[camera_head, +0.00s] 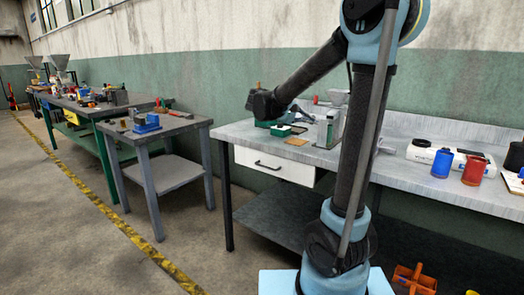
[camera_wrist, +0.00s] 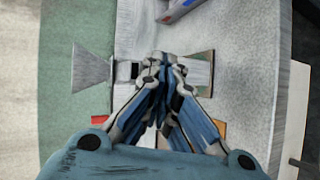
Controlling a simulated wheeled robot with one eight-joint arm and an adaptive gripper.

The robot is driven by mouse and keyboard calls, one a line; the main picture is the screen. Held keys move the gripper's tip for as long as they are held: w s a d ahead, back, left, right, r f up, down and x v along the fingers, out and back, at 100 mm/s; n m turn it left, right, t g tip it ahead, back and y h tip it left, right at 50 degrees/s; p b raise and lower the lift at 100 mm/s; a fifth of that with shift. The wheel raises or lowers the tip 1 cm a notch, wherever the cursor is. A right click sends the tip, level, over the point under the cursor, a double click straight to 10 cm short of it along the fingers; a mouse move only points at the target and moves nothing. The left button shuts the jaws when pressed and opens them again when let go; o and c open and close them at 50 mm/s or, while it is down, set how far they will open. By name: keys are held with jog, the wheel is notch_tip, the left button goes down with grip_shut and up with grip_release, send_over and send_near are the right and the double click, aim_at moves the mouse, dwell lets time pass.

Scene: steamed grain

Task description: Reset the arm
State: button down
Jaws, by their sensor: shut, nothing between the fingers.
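My arm reaches left over the grey workbench (camera_head: 400,170) in the head view. Its wrist bends down beside a small grey machine with a funnel (camera_head: 338,97). My gripper (camera_wrist: 160,62) fills the lower middle of the wrist view, its fingers drawn together with nothing held. The same grey funnel shows in the wrist view (camera_wrist: 92,68), left of the fingertips. The fingers hide part of the machine and the bench behind them. In the head view the gripper is small and partly lost among the things there, so its height above the bench is unclear.
A green tray (camera_head: 280,131) and a brown flat piece (camera_head: 296,141) lie near the bench's left end. A blue jar (camera_head: 442,163), a red jar (camera_head: 473,170) and a white bottle (camera_head: 421,150) stand at right. A side table (camera_head: 180,125) stands left, apart from the bench.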

jog(key=s+d+f+g+y, duration=0.25)
jog(key=s+d+f, duration=0.3)
jog(key=s, duration=0.35)
jog(key=s+a+f+m+y, duration=0.2)
jog(key=s+f+y, duration=0.3)
jog(key=s+f, duration=0.4)
jog(key=s+a+f+m+y, duration=0.2)
jog(key=s+a+f+y, duration=0.2)
jog(key=s+f, duration=0.5)
jog(key=s+y, duration=0.1)
jog(key=s, duration=0.2)
jog(key=shift+s+y, duration=0.25)
jog(key=shift+y, duration=0.1)
jog(key=shift+a, duration=0.2)
